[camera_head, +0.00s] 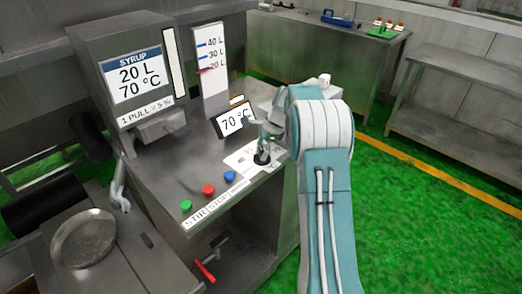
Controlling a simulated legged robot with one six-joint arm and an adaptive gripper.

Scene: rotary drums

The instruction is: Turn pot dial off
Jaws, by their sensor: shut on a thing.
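The pot dial (262,157) is a small dark knob on the steel counter top, beside a white label. My gripper (263,147) reaches down onto it from my arm, which comes in from the right. Its fingers are shut on the dial, and they hide part of it. The dial's exact angle is too small to tell. A small tilted display (234,120) reading 70 °C stands just behind the dial.
Green (186,205), red (209,190) and blue (230,177) buttons line the counter's front edge. A syrup dispenser (132,80) and a litre scale (211,70) stand behind. A round metal pan (83,238) is at lower left. Green floor is open at right.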

